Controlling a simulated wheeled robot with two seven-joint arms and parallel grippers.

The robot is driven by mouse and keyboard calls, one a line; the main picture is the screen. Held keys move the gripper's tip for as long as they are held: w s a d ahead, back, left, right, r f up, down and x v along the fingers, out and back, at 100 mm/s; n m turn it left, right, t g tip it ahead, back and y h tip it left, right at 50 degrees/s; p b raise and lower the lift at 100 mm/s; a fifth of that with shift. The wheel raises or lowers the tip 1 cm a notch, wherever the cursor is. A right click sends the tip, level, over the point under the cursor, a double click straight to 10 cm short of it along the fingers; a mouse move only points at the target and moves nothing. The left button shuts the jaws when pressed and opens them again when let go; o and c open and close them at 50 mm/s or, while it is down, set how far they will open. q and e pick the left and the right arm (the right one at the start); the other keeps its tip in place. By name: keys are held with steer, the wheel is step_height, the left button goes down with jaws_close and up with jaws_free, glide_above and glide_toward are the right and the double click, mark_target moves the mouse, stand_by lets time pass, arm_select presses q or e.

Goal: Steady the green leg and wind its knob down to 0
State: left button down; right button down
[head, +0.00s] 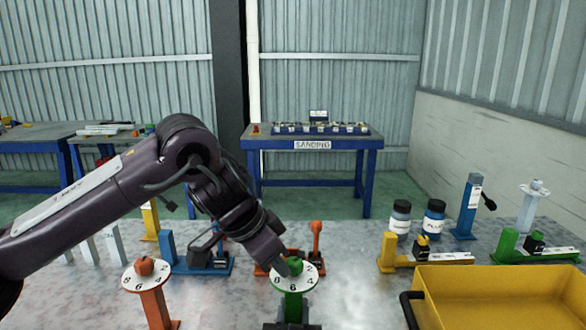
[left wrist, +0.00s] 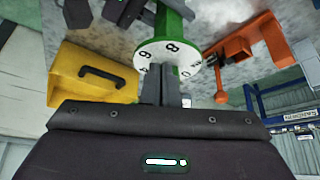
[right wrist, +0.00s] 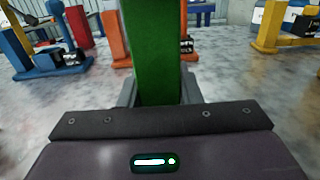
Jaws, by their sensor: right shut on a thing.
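The green leg (head: 292,305) stands upright at the front of the table, with a white numbered dial (head: 308,280) and a green knob (head: 295,266) on top. My left gripper (head: 284,268) reaches down from the upper left to the knob. In the left wrist view its fingers (left wrist: 162,88) are close together in front of the dial (left wrist: 180,53) and hide the knob, so I cannot tell whether they grip it. My right gripper (right wrist: 160,95) is shut on the green leg's post (right wrist: 155,45), below the dial.
An orange leg with a dial (head: 146,270) stands to the left. A yellow bin (head: 500,290) with a dark handle is close on the right. Behind are an orange stand (head: 316,240), a blue stand (head: 215,262), a yellow stand (head: 390,255) and two bottles (head: 400,218).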

arm_select(q)
steer(key=shift+s, duration=0.1)
steer(key=shift+s+a, duration=0.15)
step_height(320, 180, up, 6)
steer(key=shift+a, duration=0.15)
stand_by(0.5)
step_height(320, 180, down, 6)
steer(key=w+a, duration=0.1)
steer(key=w, duration=0.1)
steer(key=shift+w, duration=0.15)
stand_by(0.7)
steer(key=shift+d, duration=0.3)
stand_by(0.8)
